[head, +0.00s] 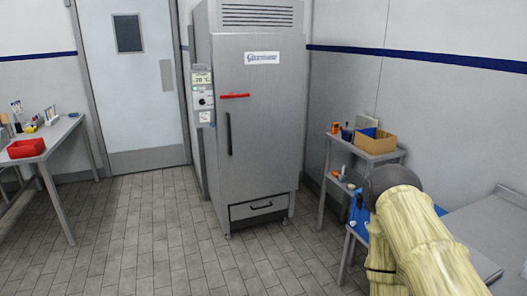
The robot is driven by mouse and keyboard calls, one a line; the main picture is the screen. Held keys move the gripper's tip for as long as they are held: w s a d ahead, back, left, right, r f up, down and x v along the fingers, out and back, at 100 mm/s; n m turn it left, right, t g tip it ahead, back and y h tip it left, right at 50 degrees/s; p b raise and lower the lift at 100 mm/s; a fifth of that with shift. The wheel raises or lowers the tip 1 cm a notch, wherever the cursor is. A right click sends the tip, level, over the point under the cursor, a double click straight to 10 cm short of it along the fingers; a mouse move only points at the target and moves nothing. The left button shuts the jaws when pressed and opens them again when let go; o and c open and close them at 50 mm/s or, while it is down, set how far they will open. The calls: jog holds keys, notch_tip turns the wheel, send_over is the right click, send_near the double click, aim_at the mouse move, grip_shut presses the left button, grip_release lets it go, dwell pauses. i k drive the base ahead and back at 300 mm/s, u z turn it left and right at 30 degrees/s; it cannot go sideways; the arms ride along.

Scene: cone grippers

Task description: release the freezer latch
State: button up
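The freezer (262,130) is a tall grey upright cabinet against the back wall, with its door closed. A red latch bar (235,96) lies about level across the left edge of the door, at upper-middle height. A dark vertical handle (228,134) is on the door just below the latch. A control panel with a small display (202,90) is on the freezer's left side. My arm shows at the lower right, in a pale yellow cover with a dark rounded joint. It is well apart from the freezer. My gripper is not in view.
A small side table (367,152) with a cardboard box (375,140) stands right of the freezer. A metal bench (490,235) is at the right edge. A left table (55,135) holds a red bin (27,148). The tiled floor (170,230) before the freezer is clear.

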aim_at(231, 96)
jog(key=u, duration=0.2)
jog(key=i, duration=2.3)
jog(key=u, duration=0.5)
